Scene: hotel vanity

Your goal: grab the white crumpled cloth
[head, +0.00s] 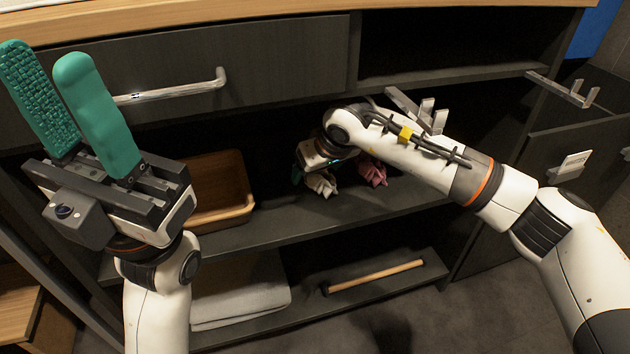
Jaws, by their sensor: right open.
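The white crumpled cloth (322,184) lies on the middle shelf of the vanity, left of a pink crumpled cloth (372,173). My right gripper (311,178) reaches into the shelf from the right and is open at the white cloth. One green finger shows just left of the cloth; the other finger is hidden, and I cannot tell whether they touch it. My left gripper (52,98) is raised at the upper left, with its two green fingers apart and nothing between them.
A wooden tray (228,188) stands left of the cloths on the same shelf. A drawer with a metal handle (180,90) is above. Folded white towels (240,290) and a wooden rod (375,276) are on the lower shelf. Shelf space right of the pink cloth looks clear.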

